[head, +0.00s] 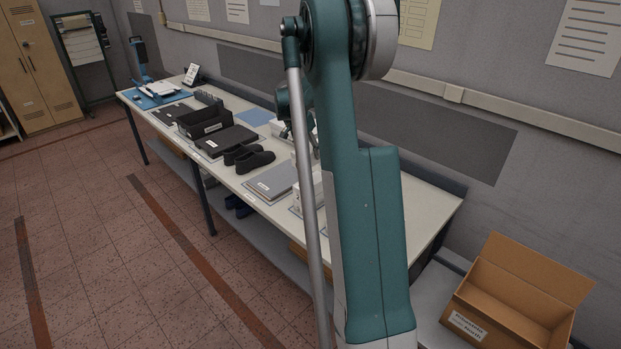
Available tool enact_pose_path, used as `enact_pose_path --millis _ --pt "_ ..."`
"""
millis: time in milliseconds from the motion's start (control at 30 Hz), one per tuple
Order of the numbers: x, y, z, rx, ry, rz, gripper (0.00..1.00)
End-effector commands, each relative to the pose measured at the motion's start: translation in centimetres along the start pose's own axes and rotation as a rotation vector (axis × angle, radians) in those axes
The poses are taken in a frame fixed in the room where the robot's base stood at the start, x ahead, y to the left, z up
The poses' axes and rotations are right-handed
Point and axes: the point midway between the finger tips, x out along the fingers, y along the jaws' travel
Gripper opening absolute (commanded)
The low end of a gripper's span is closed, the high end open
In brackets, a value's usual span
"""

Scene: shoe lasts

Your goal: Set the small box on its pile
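My arm's teal link fills the middle of the head view and hides much of the right part of the table. Part of my gripper (286,132) shows just left of this link, above the far side of the table. Its fingers are small and partly covered, so I cannot tell whether it is open or shut, or on what. A white box-like thing (297,197) shows at the link's left edge, on a blue mat, mostly hidden. I cannot tell whether it is the small box or its pile.
The long table (226,181) holds a black open tray (203,121), a dark flat case (227,141), black shoes (249,157) and a grey flat stack (272,182). An open cardboard box (489,315) stands at lower right. The tiled floor in front is clear.

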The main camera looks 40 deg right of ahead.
Motion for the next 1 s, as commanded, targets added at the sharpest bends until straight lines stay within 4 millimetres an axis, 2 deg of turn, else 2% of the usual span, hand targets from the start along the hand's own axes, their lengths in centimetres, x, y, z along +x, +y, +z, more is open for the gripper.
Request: enact_pose_path --millis 433,1000 --pt "4.9 0.0 2.0 0.0 0.0 0.0 0.28" --pt "6.2 0.0 2.5 0.0 0.0 0.0 0.28"
